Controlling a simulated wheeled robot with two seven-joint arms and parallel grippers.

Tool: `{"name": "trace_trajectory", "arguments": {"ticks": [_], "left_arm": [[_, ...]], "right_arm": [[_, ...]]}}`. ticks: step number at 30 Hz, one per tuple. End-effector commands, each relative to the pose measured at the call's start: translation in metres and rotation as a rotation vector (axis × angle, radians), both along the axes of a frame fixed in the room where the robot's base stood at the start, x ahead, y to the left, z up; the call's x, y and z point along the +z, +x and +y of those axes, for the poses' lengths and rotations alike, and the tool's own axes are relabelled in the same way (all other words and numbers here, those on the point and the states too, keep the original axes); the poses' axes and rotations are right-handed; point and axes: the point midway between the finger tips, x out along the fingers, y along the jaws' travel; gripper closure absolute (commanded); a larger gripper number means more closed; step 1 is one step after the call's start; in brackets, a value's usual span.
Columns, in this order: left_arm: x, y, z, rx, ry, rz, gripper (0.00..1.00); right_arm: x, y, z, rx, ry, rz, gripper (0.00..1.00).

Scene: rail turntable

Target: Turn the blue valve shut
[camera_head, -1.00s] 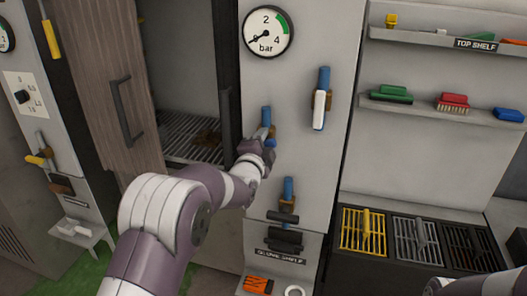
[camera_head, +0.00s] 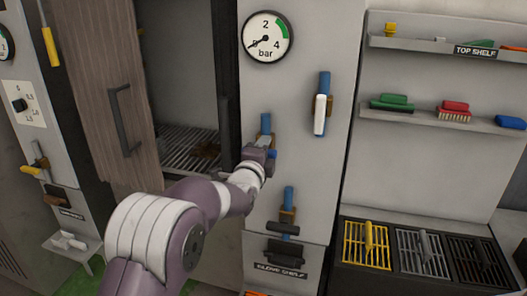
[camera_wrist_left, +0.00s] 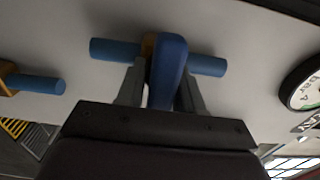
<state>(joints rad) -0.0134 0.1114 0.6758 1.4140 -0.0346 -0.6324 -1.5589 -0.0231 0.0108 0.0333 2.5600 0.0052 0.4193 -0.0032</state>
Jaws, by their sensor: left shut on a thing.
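The blue valve has a blue handle (camera_wrist_left: 168,65) on an orange-brown body over a short blue pipe (camera_head: 266,124) on the grey panel. The pipe also shows on both sides of the handle in the left wrist view (camera_wrist_left: 115,49). My left gripper (camera_head: 264,157) is shut on the blue handle, with one grey finger on each side of it in the left wrist view (camera_wrist_left: 162,92). There the handle looks crosswise to the pipe. In the head view my gripper hides most of the handle and body. My right gripper is not in view.
A white-handled valve (camera_head: 320,114) is above right, and a black-handled valve (camera_head: 284,228) is below. The gauge (camera_head: 267,37) needle points near the low end. An open cabinet with a wooden door (camera_head: 88,90) is at left; shelves (camera_head: 440,120) are at right.

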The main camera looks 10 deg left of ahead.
Motion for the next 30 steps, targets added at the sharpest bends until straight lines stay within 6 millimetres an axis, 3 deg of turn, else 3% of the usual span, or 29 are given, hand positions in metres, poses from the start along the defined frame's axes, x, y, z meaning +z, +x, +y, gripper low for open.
{"name": "trace_trajectory", "arguments": {"ticks": [5, 6, 17, 23, 30], "left_arm": [[-0.003, 0.0, -0.001, -0.003, 0.0, 0.006, 0.94], [-0.003, 0.0, -0.001, -0.003, 0.0, 0.006, 0.51], [-0.002, -0.004, 0.0, -0.001, -0.001, 0.003, 0.51], [-0.002, -0.039, 0.001, -0.001, 0.0, 0.001, 0.51], [-0.002, -0.097, 0.002, -0.002, 0.0, 0.003, 0.51]], "right_arm": [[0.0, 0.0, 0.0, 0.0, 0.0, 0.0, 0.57], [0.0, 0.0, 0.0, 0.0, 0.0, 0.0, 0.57], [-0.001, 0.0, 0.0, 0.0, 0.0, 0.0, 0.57], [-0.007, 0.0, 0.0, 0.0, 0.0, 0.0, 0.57], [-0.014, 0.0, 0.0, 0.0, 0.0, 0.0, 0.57]]}}
